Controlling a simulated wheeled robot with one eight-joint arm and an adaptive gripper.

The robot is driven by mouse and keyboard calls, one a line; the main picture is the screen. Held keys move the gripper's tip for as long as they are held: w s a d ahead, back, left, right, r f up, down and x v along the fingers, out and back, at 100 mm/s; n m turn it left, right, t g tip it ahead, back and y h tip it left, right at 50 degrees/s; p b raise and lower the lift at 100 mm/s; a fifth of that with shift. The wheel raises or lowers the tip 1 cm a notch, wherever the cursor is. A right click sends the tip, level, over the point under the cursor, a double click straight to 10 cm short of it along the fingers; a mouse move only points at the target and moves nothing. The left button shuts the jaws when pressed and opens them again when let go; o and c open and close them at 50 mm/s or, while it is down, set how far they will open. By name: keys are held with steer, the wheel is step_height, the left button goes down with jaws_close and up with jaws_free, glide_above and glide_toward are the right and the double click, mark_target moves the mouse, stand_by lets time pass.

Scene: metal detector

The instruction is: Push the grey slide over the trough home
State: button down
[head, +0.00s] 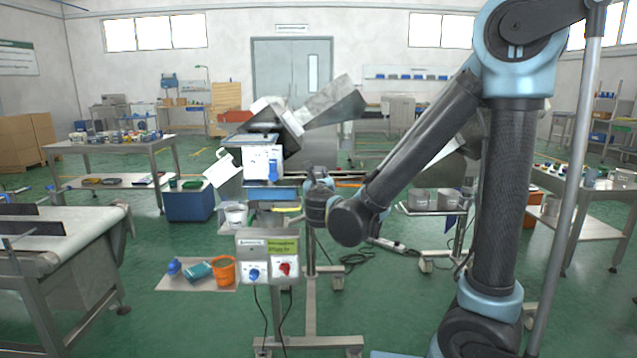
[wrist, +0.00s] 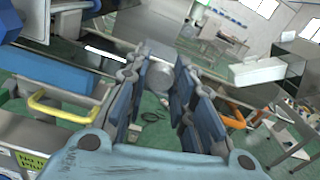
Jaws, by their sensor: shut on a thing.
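My gripper (head: 317,188) is low beside the right side of the metal detector machine (head: 263,163). In the wrist view my gripper (wrist: 155,80) has its two blue-padded fingers closed around a pale grey rounded piece (wrist: 160,76) at the fingertips. It appears to be part of the grey slide; most of the slide is hidden by the fingers. An open grey metal chute (head: 333,104) rises to the upper right of the machine. I cannot make out the trough under the slide or how far the slide covers it.
A control box (head: 267,257) with a blue and a red knob stands in front. A yellow handle (wrist: 62,110) is left of my fingers and an orange one (wrist: 228,112) right. A conveyor (head: 60,238) stands at left.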

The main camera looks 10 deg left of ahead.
steer(key=shift+x, duration=0.8)
steer(key=c, duration=1.3)
jaws_free()
steer(key=shift+s, duration=0.15)
steer(key=v, duration=1.1)
steer(key=shift+s, duration=0.3)
steer(key=shift+d, duration=0.1)
